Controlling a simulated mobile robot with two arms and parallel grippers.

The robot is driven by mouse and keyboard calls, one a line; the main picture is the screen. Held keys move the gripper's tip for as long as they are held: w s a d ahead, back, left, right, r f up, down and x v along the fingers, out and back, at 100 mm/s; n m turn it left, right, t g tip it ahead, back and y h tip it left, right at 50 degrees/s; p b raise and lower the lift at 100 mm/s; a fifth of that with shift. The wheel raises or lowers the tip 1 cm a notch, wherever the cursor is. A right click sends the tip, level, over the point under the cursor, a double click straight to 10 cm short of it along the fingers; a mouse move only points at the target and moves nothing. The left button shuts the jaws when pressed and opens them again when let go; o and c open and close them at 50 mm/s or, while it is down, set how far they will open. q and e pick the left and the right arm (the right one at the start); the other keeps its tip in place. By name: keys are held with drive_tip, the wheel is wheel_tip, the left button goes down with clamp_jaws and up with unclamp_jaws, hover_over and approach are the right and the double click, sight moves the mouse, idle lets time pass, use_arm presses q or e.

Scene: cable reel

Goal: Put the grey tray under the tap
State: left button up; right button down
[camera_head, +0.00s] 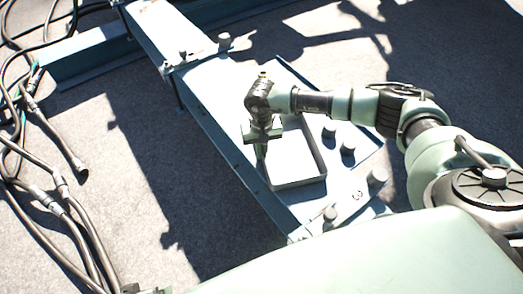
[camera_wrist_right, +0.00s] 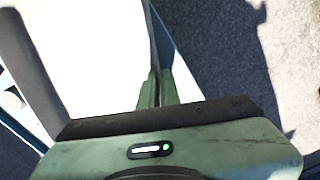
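The grey tray (camera_head: 321,166) is a shallow rectangular box with a bright, pale inside. It rests on a blue-grey steel beam or bench in the head view. It also shows large and overexposed in the right wrist view (camera_wrist_right: 85,50). My right gripper (camera_head: 261,153) points down at the tray's left long side. In the right wrist view its two fingers (camera_wrist_right: 156,90) are close together, with the tray's wall running between them, so it looks shut on that wall. I cannot make out a tap clearly. My left gripper is not recognisable in view.
The steel beam (camera_head: 222,92) runs from upper left to lower right. Several round grey pegs (camera_head: 348,147) stand right of the tray, and one (camera_head: 224,40) stands farther up. Dark cables (camera_head: 68,150) lie at the left. Open grey ground lies between the cables and the beam.

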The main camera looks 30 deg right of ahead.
drive_tip(key=c, duration=1.6)
unclamp_jaws()
drive_tip(key=shift+c, duration=0.2)
drive_tip(key=shift+r, duration=0.1)
